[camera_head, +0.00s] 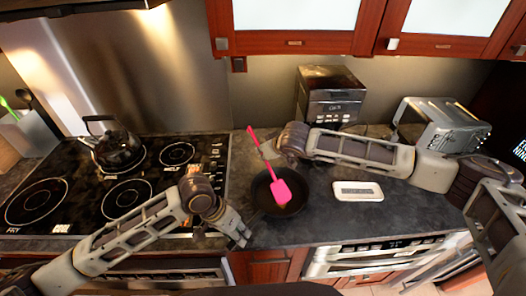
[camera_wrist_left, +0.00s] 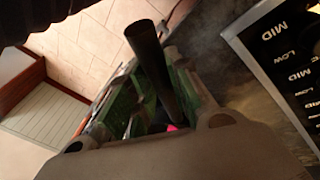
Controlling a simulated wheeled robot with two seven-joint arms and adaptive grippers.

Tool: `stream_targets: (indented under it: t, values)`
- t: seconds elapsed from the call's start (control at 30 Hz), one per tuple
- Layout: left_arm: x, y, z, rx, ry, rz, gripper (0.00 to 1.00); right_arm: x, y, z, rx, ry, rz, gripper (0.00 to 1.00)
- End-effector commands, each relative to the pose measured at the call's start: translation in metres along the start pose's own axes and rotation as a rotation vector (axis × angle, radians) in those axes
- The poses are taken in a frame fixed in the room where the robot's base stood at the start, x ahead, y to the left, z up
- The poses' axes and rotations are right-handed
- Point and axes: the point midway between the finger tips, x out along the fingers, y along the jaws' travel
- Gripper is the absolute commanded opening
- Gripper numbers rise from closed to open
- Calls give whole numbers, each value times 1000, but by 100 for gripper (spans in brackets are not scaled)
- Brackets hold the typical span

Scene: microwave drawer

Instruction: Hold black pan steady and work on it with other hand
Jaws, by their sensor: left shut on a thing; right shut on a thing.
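The black pan (camera_head: 262,204) sits on the dark counter just right of the stove. My left gripper (camera_head: 242,236) is at the pan's near left edge, shut on its handle. In the left wrist view the black handle (camera_wrist_left: 147,48) runs between the green-padded fingers (camera_wrist_left: 158,108). A pink spatula (camera_head: 281,191) stands tilted, its head over the inside of the pan; whether it touches the pan bottom I cannot tell. My right gripper (camera_head: 267,149) is shut on the spatula's shaft, above the pan's far side. A small pink patch shows in the left wrist view.
The stove (camera_head: 125,190) with a black kettle (camera_head: 114,148) is at left. A white box-like item (camera_head: 358,191) lies right of the pan. A coffee maker (camera_head: 331,96) and a toaster (camera_head: 442,124) stand behind. Red cabinets (camera_head: 295,42) hang above.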

Motion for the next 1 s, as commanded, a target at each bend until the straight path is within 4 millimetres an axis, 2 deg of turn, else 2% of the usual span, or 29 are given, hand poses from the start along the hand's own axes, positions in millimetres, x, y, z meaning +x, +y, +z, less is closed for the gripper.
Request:
stream_targets:
  t: [0.03, 0.33, 1.0]
  values:
    - [-1, 0, -2, -1, 5, -1, 0, 2, 0, 4, 1, -9, 0, 0]
    - [-2, -1, -2, -2, 6, -2, 0, 4, 0, 4, 2, -11, 0, 0]
    - [-1, 0, -1, 0, 4, 0, 0, 17, 0, -19, 1, -4, 0, 0]
